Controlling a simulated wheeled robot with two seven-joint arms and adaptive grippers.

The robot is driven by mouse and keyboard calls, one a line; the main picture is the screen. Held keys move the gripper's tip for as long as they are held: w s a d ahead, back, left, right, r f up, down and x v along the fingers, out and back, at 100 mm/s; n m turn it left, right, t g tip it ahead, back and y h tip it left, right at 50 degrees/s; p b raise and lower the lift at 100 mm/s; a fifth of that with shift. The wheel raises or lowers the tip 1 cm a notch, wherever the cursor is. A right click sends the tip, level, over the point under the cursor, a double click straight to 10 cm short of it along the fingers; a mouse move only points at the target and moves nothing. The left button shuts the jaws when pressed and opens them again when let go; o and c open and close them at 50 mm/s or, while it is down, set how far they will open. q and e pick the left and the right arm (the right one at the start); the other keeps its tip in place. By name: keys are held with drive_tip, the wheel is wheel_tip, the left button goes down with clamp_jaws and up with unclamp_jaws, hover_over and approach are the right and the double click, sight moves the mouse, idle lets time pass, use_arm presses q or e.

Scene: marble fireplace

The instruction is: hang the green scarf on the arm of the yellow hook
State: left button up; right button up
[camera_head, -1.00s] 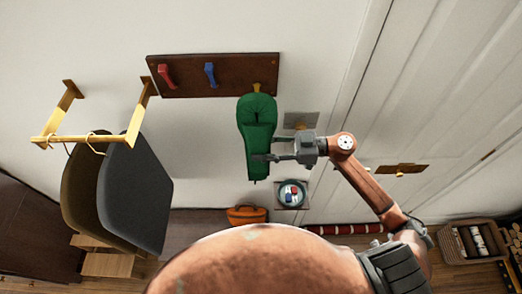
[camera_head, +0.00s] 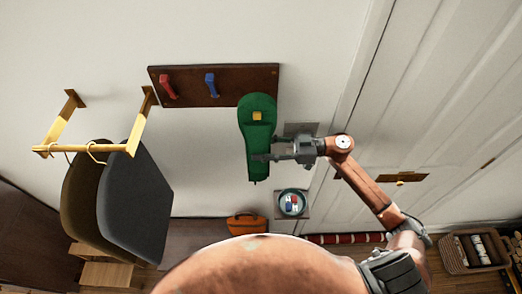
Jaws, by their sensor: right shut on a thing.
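The green scarf (camera_head: 258,174) hangs upright in front of the wall, its upper part a rounded loop. The square yellow tip of the yellow hook (camera_head: 257,116) shows inside this loop with green all around it. The rest of the hook's arm is hidden by the scarf. My right gripper (camera_head: 266,157) comes from the right and is shut on the scarf below the hook tip. My left gripper is not in view.
The dark wooden board (camera_head: 240,88) also carries a red hook (camera_head: 168,87) and a blue hook (camera_head: 211,84). At left, a brass rail (camera_head: 85,148) holds hanging garments (camera_head: 135,205). A small round dish (camera_head: 292,203) and an orange bag (camera_head: 246,224) are below. A door is at right.

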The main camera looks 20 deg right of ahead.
drive_tip(key=shift+w, duration=0.15)
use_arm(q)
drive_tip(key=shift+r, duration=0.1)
use_arm(e)
drive_tip(key=shift+w+d+r, duration=0.1)
drive_tip(key=shift+w+d, duration=0.25)
drive_tip(key=shift+w, duration=0.4)
drive_tip(key=shift+r, duration=0.1)
